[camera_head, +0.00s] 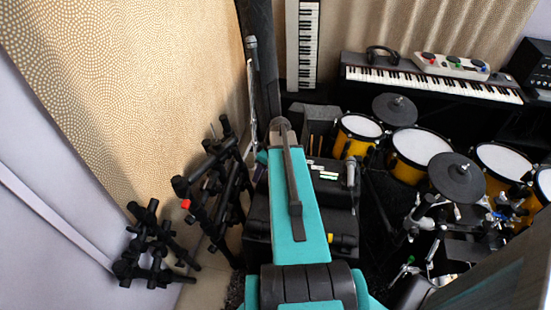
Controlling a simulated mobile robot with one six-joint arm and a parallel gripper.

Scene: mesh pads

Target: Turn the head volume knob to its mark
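A pale box with several coloured knobs (450,66) sits on the right half of the long keyboard at the back right. A red knob (429,57) is at its left and a blue one (478,64) at its right. The knobs are too small to read any label, mark or pointer, so I cannot tell which is the head volume knob. My teal arm reaches away from me up the middle of the view, well left of and nearer than the box. My gripper's fingers do not show.
Headphones (382,54) lie on the long keyboard (430,84). An electronic drum kit with yellow shells (414,168) and black cymbals fills the right. A microphone (351,172) stands right of my arm. Black stands (212,195) crowd the left by the curtain. A dark amplifier (532,62) is at the far right.

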